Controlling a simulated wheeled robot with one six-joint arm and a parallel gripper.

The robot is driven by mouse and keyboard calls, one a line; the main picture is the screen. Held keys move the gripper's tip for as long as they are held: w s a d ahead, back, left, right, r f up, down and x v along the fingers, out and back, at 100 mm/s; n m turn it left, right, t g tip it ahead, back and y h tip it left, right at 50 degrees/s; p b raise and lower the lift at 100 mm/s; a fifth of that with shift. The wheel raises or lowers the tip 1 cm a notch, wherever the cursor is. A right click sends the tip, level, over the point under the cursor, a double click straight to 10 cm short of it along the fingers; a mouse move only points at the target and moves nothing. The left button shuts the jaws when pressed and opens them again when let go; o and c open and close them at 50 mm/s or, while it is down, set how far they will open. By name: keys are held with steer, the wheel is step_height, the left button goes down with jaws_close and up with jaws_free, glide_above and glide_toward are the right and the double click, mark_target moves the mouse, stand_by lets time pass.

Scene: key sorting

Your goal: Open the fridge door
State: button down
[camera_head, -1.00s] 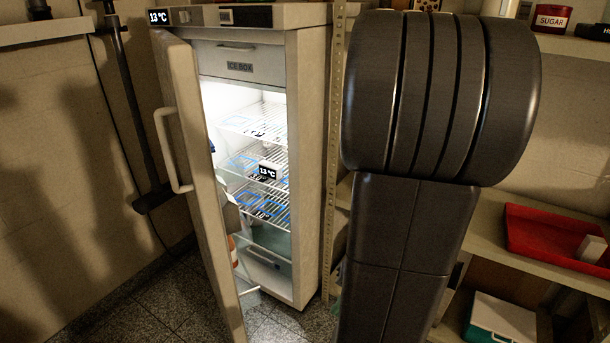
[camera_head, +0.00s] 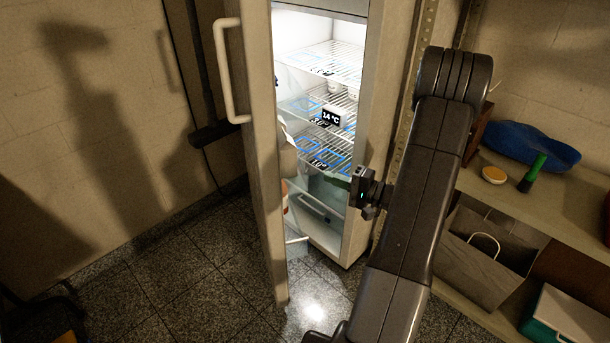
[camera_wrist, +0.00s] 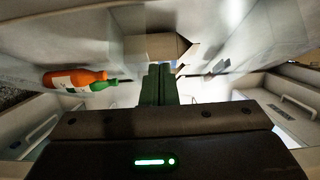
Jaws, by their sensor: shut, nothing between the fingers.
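The fridge (camera_head: 392,110) stands with its door (camera_head: 263,170) partly open, and the gap shows lit wire shelves (camera_head: 335,62). The door's white handle (camera_head: 229,75) is on the outer face, at the left. My gripper (camera_head: 340,178) is in front of the opening, to the right of the door's free edge and apart from the handle. Its fingers also show in the wrist view (camera_wrist: 158,84), closed together with nothing between them. They point at the pale inner side of the door. Whether the fingertips touch it I cannot tell.
Orange and green bottles (camera_wrist: 80,80) and a brown carton (camera_wrist: 153,47) are near the fingers in the wrist view. Shelving on the right holds a blue item (camera_head: 525,145) and a bag (camera_head: 475,265). The tiled floor (camera_head: 170,280) left of the door is clear.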

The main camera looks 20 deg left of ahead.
glide_above(306, 190)
steer(key=shift+w+a+b, duration=0.1)
steer(key=shift+w+b, duration=0.15)
steer(key=shift+b, duration=0.1)
steer(key=a, duration=0.1)
steer(key=s+a, duration=0.1)
steer(key=a, duration=0.1)
steer(key=shift+s, duration=0.3)
steer(key=shift+s+a, duration=0.2)
steer(key=shift+a, duration=0.15)
steer(key=shift+s+a, duration=0.15)
